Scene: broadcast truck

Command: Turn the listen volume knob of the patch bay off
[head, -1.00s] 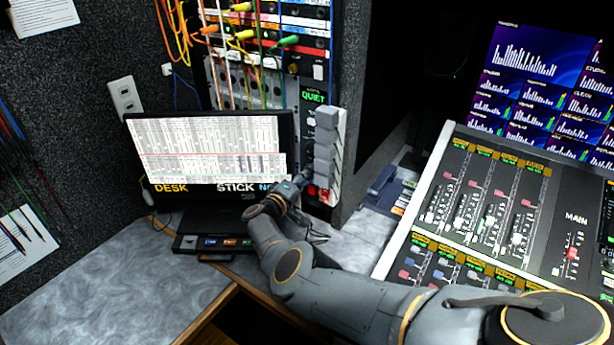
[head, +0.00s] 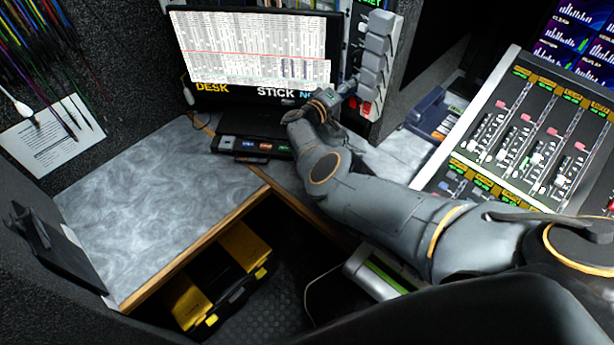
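My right arm reaches in from the lower right to the panel beside the monitor. My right gripper (head: 349,86) is small and partly hidden by its own wrist, in front of the lower part of that panel, close to a red part (head: 364,109). I cannot tell whether it touches anything or how its fingers stand. Only a narrow strip of the panel (head: 358,28) shows, with green lettering cut by the top edge. The patch bay is almost wholly cut off above, and I cannot make out the listen volume knob. My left gripper is not in view.
A monitor (head: 250,88) stands left of the gripper, and a stack of grey blocks (head: 375,55) rises just right of it. A mixing console (head: 530,125) fills the right. The grey desk (head: 150,205) is largely clear. A yellow-black toolbox (head: 220,280) sits below.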

